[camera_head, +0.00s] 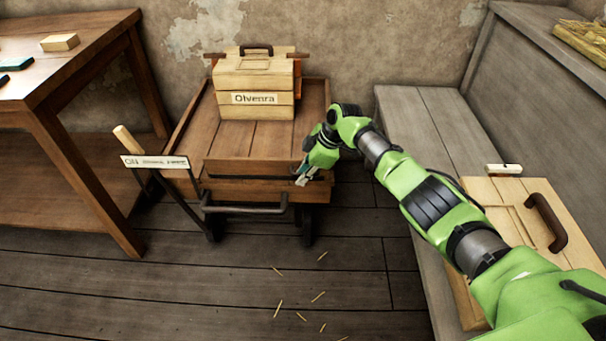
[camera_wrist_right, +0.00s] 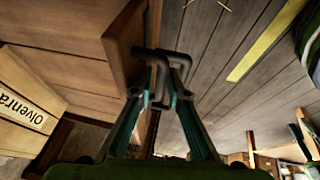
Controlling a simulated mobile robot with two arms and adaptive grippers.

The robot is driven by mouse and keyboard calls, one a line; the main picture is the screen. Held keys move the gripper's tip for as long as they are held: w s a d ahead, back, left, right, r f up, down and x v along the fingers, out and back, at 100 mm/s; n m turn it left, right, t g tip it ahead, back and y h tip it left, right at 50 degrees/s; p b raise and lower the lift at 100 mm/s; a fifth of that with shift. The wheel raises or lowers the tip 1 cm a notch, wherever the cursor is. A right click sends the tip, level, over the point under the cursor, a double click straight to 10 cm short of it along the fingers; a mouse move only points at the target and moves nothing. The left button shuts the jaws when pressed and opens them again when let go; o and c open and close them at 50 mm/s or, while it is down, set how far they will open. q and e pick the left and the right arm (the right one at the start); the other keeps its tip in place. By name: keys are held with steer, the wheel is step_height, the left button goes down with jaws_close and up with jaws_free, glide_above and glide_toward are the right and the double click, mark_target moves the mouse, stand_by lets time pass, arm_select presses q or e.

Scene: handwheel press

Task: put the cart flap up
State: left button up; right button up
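The wooden cart (camera_head: 235,140) stands against the wall. A brown board, apparently the flap (camera_head: 250,189), is at its front, with a dark bar handle (camera_head: 245,209) along its lower edge. Whether the board hangs or leans out is unclear. My right gripper (camera_head: 303,178) is at the front right corner of the cart, close to the board's right end. In the right wrist view, the flap's edge (camera_wrist_right: 125,45) and the bent dark handle (camera_wrist_right: 160,55) show at the fingertips (camera_wrist_right: 163,80). Whether the fingers touch or clasp the handle is unclear. My left gripper is out of view.
A pale box (camera_head: 253,85) marked Olvenra sits on the cart. A labelled sign (camera_head: 155,162) stands left of the cart. A wooden table (camera_head: 60,80) is at left. A grey bench (camera_head: 430,120) with another pale box (camera_head: 510,195) is at right. The floor in front is open.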

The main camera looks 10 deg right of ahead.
steer(key=v, duration=1.2)
stand_by(0.5)
